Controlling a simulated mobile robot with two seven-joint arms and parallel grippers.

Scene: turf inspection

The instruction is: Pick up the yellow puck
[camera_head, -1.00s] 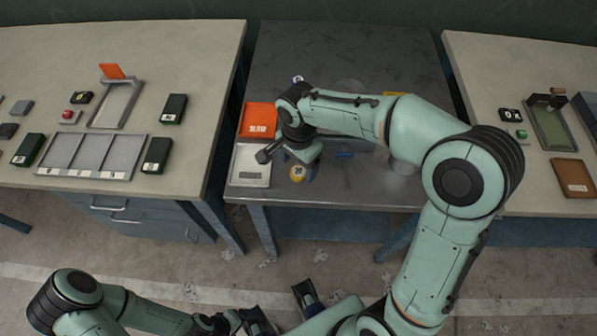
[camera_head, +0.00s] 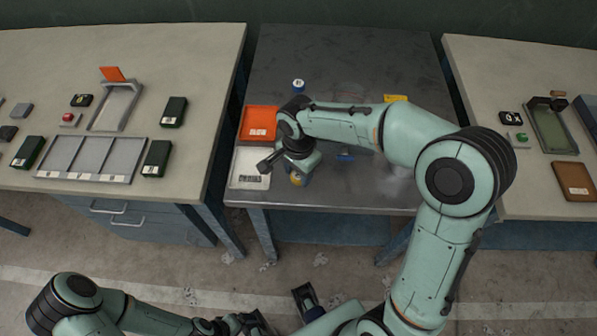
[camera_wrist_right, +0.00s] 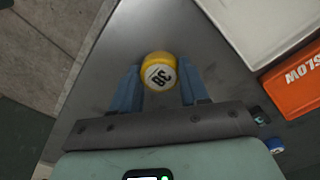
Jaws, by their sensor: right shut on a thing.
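The yellow puck (camera_head: 296,181) is at the front left of the dark metal table, mostly covered by my right gripper (camera_head: 299,176) in the head view. In the right wrist view the puck (camera_wrist_right: 159,70) shows a white face with dark print. It sits between the blue fingertips of my right gripper (camera_wrist_right: 159,84), which is shut on it. Whether it touches the table is hard to tell. My left gripper (camera_head: 280,311) is low at the bottom of the head view, away from the table, partly cut off; its jaw opening is unclear.
A white tray (camera_head: 236,180) and an orange tray (camera_head: 247,119) lie left of the right gripper. A blue puck (camera_head: 298,85) stands farther back. A small blue thing (camera_head: 345,156) and a yellow one (camera_head: 396,98) lie right. The table's front edge is close.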

